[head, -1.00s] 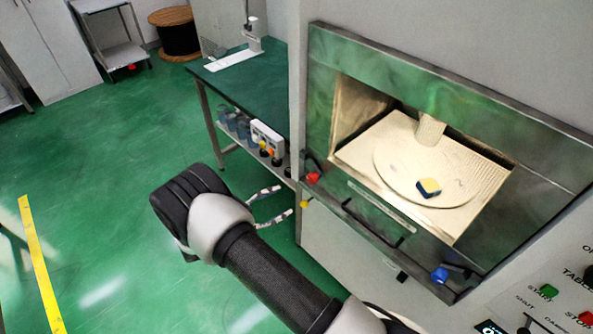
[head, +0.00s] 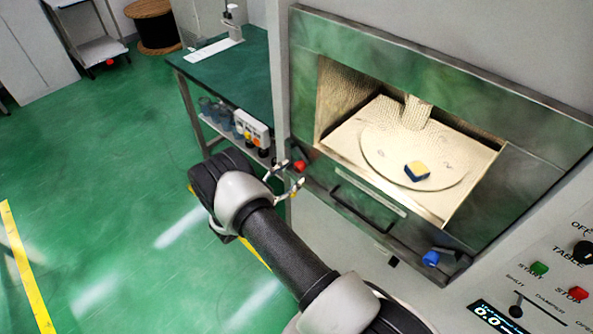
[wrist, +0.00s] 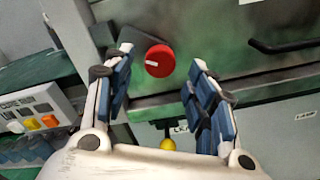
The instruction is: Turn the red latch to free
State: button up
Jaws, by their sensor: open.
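In the head view the red latch (head: 300,166) shows at the door's lower left corner. My gripper (wrist: 155,80) is open, its two blue-padded fingers spread on either side of the knob in the wrist view, with no contact visible. In the head view my gripper (head: 286,178) is just in front of and below the knob. A yellow knob (wrist: 167,144) shows below the red one.
The microwave door (head: 545,165) has a dark bar handle (head: 362,212) and a blue latch (head: 431,258) at its lower right. Through its window a yellow-and-blue block (head: 417,171) lies on a turntable.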

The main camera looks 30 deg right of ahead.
aim_at(296, 169)
jog(key=shift+x, duration=2.05)
jog(key=shift+c, duration=0.2)
jog(key=c, duration=1)
